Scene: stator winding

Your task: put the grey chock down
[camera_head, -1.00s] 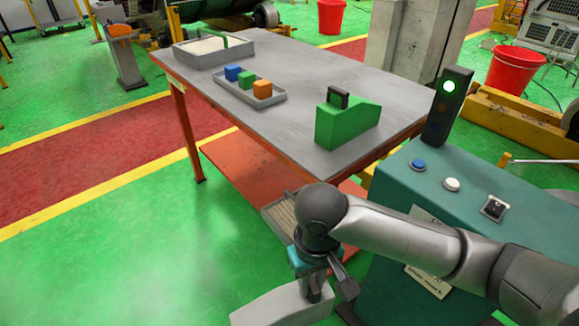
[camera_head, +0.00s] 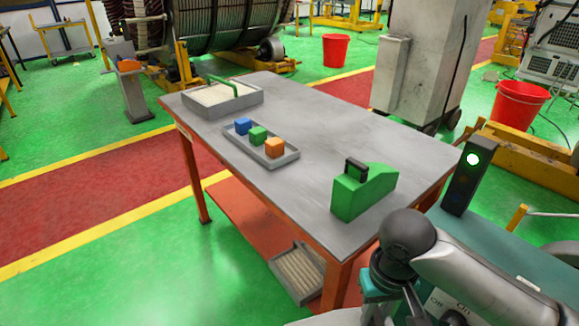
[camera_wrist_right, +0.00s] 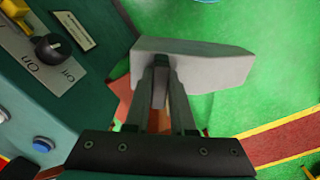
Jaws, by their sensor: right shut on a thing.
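The grey chock (camera_wrist_right: 205,68) is in my right gripper (camera_wrist_right: 160,75) in the right wrist view. The two fingers are shut on it, and it is held out above the green floor. In the head view only a pale edge of the grey chock (camera_head: 335,319) shows at the bottom. My right arm covers much of that corner, beside the table (camera_head: 300,205). The fingertips are hidden there. My left gripper is in neither current view.
On the table stand a green wedge (camera_head: 365,192) with a black handle, a tray (camera_head: 283,160) of coloured blocks and a bigger tray (camera_head: 188,108). A slatted tray (camera_head: 297,275) lies on the lower shelf. A teal control cabinet (camera_wrist_right: 95,75) is close by.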

